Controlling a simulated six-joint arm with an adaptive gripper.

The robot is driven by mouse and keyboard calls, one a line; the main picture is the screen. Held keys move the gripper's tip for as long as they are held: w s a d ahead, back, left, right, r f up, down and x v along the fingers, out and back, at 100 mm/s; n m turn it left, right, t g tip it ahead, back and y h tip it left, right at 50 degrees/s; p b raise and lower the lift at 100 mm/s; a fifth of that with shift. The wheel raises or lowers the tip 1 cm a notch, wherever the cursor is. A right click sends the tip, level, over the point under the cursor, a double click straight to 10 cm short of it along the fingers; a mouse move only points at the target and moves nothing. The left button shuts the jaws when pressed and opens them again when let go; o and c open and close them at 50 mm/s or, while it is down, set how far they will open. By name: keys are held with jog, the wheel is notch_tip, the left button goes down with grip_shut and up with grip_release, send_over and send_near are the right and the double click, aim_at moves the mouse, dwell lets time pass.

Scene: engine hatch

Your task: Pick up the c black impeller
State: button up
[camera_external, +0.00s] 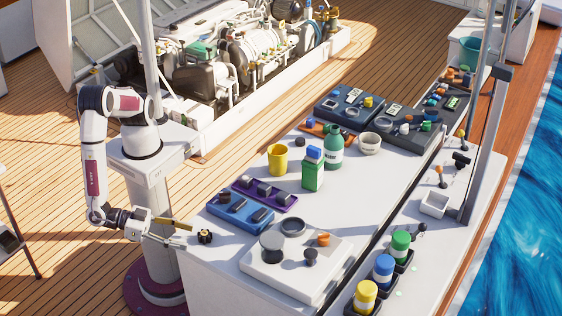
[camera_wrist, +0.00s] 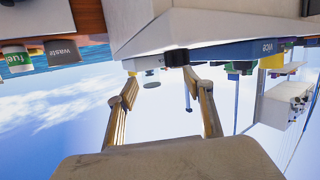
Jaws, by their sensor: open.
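The black impeller (camera_external: 204,237) is a small dark toothed wheel at the left corner of the white worktop (camera_external: 222,247) in the external view. My gripper (camera_external: 188,234) is just left of it, with its fingers spread and pointing at it. The fingers look empty, and a small gap seems to separate them from the impeller. In the wrist view my gripper (camera_wrist: 158,84) is open, its two fingers reaching towards the worktop edge, which appears upside down.
A blue tray (camera_external: 228,221) with dark parts lies behind the impeller, beside a purple tray (camera_external: 277,205). A white plate (camera_external: 262,281) with round parts lies to the right. A yellow mug (camera_external: 277,159) and green bottles stand farther back. Open deck is left of the worktop.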

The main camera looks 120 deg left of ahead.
aim_at(205, 236)
jog(key=shift+s+a+f+y, duration=0.35)
jog(key=shift+s+a+f, duration=0.05)
jog(key=shift+s, duration=0.2)
jog(key=shift+s+a+f+y, duration=0.35)
jog(key=shift+s, duration=0.2)
jog(key=shift+w, duration=0.1)
jog(key=shift+x, duration=1.25)
jog(key=shift+x, duration=2.6)
jog(key=shift+a, duration=0.15)
jog(key=c, duration=1.2)
